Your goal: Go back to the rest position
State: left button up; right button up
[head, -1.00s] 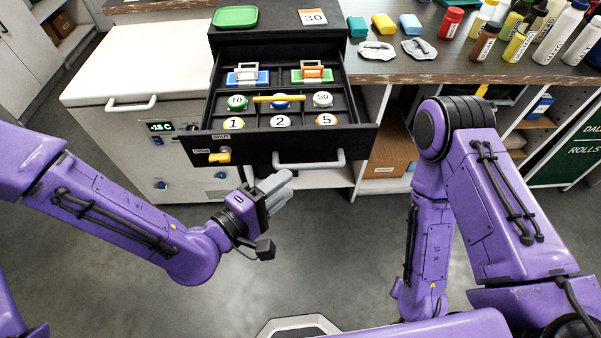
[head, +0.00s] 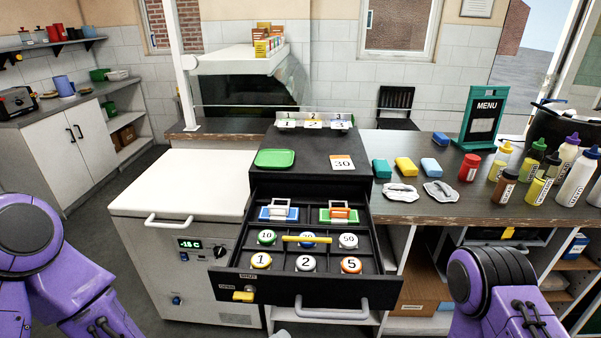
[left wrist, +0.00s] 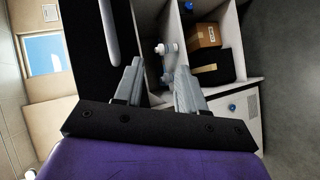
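My left gripper (left wrist: 158,92) shows in the left wrist view with its two grey fingers apart and nothing between them. In the head view only part of my left arm (head: 50,260) shows at the lower left; a small grey tip at the bottom edge below the drawer may be a finger. My right arm (head: 500,295) shows at the lower right, and its gripper is out of view. The black cash drawer (head: 300,283) stands open in front of the arms, holding numbered round pieces and two small clips.
A white chest freezer (head: 180,185) stands left of the drawer. The dark counter (head: 420,208) at the right bears sponges, bottles and a menu stand (head: 482,118). A green tray (head: 275,158) lies on the black cabinet top. The drawer juts out toward me.

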pick_arm(q)
jog(key=s+a+f+g+y+b, duration=0.1)
jog(key=s+a+f+g+y, duration=0.15)
jog(key=a+f, duration=0.35)
jog(key=s+a+f+g+y+b, duration=0.1)
jog(key=a+f+y, duration=0.25)
jog(key=f, duration=0.35)
jog(key=s+a+f+m+g+y+b, duration=0.1)
jog(key=s+a+f+g+y, duration=0.3)
jog(key=s+a+f, duration=0.7)
jog(key=s+a+y+b, duration=0.1)
jog(key=s+a+y, duration=0.1)
jog(key=s+a, duration=0.1)
jog(key=shift+a+f+m, duration=0.3)
jog(key=shift+a+f, duration=0.05)
jog(key=shift+a, duration=0.35)
jog(key=shift+w, duration=0.1)
